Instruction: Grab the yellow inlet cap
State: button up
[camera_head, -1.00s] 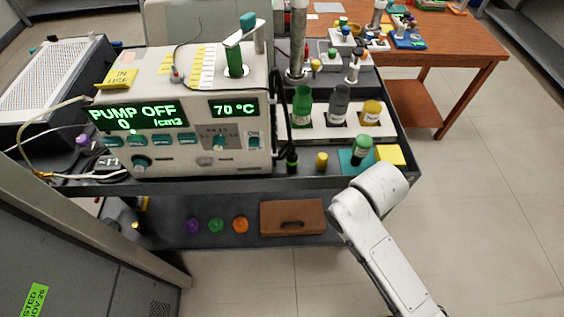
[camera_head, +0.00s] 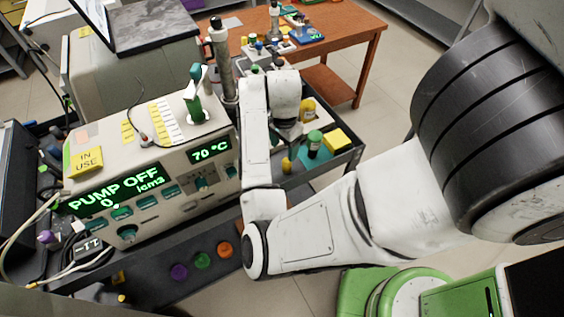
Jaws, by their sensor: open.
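A small yellow cylinder (camera_head: 286,165), which looks like the yellow cap, stands near the front edge of the cart's top, right of the pump machine. My gripper (camera_head: 289,130) is the dark part below the white wrist, behind and above the yellow cylinder in the picture. Its jaws are open, but the fingertips are small and hard to make out. It appears apart from the cylinder. My arm hides much of the bottle rack behind it.
The pump machine (camera_head: 150,150) stands left of my arm. Purple, green and orange caps (camera_head: 203,261) lie on the lower shelf. A wooden table (camera_head: 340,50) is behind.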

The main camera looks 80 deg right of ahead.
aim_at(286, 161)
notch_tip(286, 161, down, 5)
jog(key=b, duration=0.3)
jog(key=shift+d, duration=0.1)
jog(key=f+b, duration=0.2)
jog(key=d+f+b, duration=0.1)
jog(key=f, duration=0.1)
jog(key=shift+s+f+b, duration=0.1)
jog(key=shift+s+b, duration=0.2)
jog(key=shift+a+f+b, duration=0.1)
jog(key=shift+f+b, duration=0.4)
jog(key=c, duration=1.1)
